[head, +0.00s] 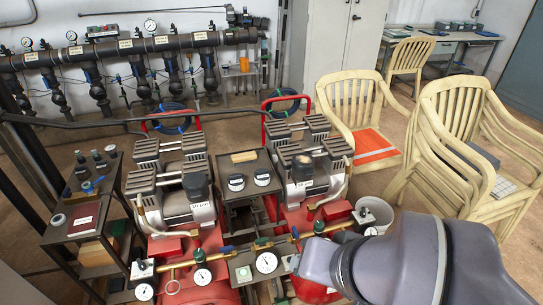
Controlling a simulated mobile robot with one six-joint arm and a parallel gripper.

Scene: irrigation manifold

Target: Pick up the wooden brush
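A small tan wooden block, which looks like the wooden brush (244,156), lies flat on the dark top of a narrow stand (262,208) between the two compressors. No bristles can be made out at this size. Two round gauges (236,182) sit just in front of it on the same top. My grey arm enters at the lower right and reaches left over the front pipework, well in front of and to the right of the block. My gripper's fingers cannot be seen, and nothing shows as held.
Compressors (182,212) with red tanks flank the stand. A brass pipe with gauges (266,262) crosses in front. A shelf cart (50,232) stands left, a white bucket (372,217) and stacked chairs (455,150) right. Open floor shows behind.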

